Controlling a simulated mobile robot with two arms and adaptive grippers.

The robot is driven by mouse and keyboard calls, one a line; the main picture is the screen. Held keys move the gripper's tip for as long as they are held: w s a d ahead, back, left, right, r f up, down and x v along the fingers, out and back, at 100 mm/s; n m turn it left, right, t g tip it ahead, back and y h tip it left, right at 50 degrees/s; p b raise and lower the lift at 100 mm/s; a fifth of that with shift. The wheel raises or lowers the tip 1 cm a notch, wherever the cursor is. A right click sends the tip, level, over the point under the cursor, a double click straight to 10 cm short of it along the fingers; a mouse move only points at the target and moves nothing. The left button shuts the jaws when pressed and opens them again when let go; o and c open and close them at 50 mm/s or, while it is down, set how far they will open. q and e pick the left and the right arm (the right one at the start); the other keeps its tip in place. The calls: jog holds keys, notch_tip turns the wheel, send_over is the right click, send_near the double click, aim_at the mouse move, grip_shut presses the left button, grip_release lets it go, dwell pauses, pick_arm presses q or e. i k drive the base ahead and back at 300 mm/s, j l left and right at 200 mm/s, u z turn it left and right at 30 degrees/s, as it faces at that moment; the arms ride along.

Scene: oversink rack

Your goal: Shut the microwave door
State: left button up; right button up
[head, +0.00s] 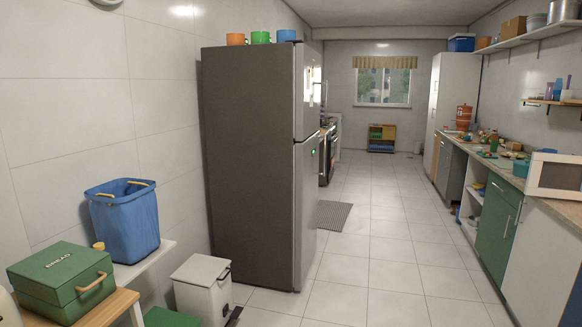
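A white microwave (555,172) stands on the right-hand counter, cut off by the right edge of the head view. Its face shows a white frame around a brownish window panel. From here I cannot tell whether the door is open or closed, and its far right part is out of the picture. Neither of my grippers is in view.
A tall grey fridge (250,165) stands left of centre. A blue bin (125,225), a green bread box (62,285) and a white pedal bin (203,285) are at left. Green-doored cabinets (497,225) line the right. The tiled floor (385,265) between is clear, with a grey mat (333,215).

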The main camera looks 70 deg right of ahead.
aim_at(550, 176)
jog(key=l+z, duration=0.35)
jog(key=i+l+z, duration=0.1)
jog(key=l+z, duration=0.3)
jog(key=i+l+z, duration=0.15)
jog(key=l+z, duration=0.2)
jog(key=i+l+z, duration=0.15)
jog(key=l+z, duration=0.2)
jog(key=i+l+z, duration=0.2)
jog(key=z, duration=0.2)
jog(key=i+l+z, duration=0.35)
jog(key=i, duration=0.2)
jog(key=i+l+z, duration=0.4)
jog(key=i, duration=0.2)
jog(key=i+z, duration=0.35)
jog(key=i, duration=0.25)
jog(key=i+j+z, duration=0.15)
jog(key=i+z, duration=0.3)
jog(key=i, duration=0.15)
jog(key=i+j+z, duration=0.95)
jog(key=i, duration=0.15)
jog(key=i+j+z, duration=0.25)
jog(key=j+z, duration=0.25)
jog(key=i+j+z, duration=0.2)
jog(key=j+z, duration=0.75)
jog(key=j, duration=0.15)
jog(key=j+z, duration=0.5)
jog(key=j, duration=0.15)
